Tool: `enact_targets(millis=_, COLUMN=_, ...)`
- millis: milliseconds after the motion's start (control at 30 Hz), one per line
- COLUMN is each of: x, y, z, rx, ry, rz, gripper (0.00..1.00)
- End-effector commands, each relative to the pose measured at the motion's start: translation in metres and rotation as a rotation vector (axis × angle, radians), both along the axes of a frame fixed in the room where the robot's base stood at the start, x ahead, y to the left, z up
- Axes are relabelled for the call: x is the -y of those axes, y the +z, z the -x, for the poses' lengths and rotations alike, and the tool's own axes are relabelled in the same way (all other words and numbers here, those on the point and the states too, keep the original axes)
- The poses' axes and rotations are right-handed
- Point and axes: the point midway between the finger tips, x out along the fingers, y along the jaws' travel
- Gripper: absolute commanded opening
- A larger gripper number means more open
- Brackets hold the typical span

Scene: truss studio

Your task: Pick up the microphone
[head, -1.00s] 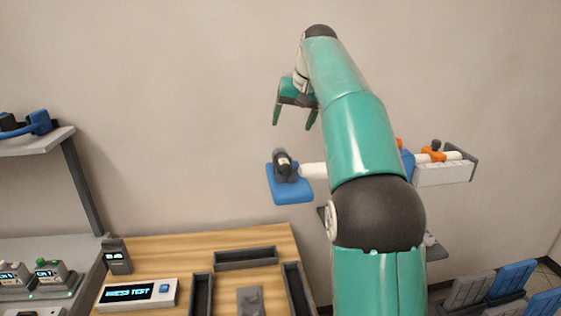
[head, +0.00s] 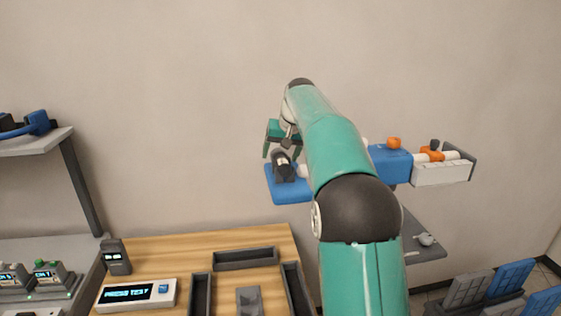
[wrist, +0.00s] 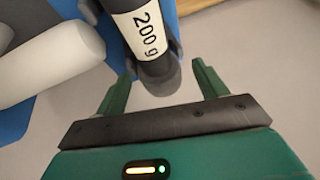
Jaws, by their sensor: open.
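The microphone (head: 284,170) is a dark cylinder with a white label reading "200 g", seen in the wrist view (wrist: 143,28). It stands on a blue plate (head: 290,195) at the left end of a wall-side beam. In the wrist view, the microphone's rounded dark end shows between the two fingertips (wrist: 160,82), with no visible contact. I cannot tell how far it reaches between them.
A white tube (wrist: 50,65) lies beside the microphone in the wrist view. A blue block (head: 388,163) and an orange-topped white box (head: 440,175) are on the right. A wooden table (head: 210,250) with dark trays is below. The wall behind is clear.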

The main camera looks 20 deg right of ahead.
Motion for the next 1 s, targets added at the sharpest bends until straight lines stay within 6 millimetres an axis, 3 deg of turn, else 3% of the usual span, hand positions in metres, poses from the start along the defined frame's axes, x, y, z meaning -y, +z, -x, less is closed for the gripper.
enact_targets(millis=233, x=-0.001, y=-0.003, z=-0.002, rx=0.001, ry=0.000, rz=0.000, gripper=0.72)
enact_targets(millis=500, x=0.000, y=-0.003, z=-0.001, rx=0.001, ry=0.000, rz=0.000, gripper=0.19)
enact_targets(millis=567, x=0.000, y=-0.002, z=-0.001, rx=0.002, ry=0.000, rz=0.000, gripper=0.14)
enact_targets(millis=833, x=0.000, y=0.000, z=-0.002, rx=0.002, ry=0.000, rz=0.000, gripper=0.13)
enact_targets(millis=1000, x=0.000, y=0.013, z=-0.002, rx=0.003, ry=0.000, rz=0.000, gripper=0.13)
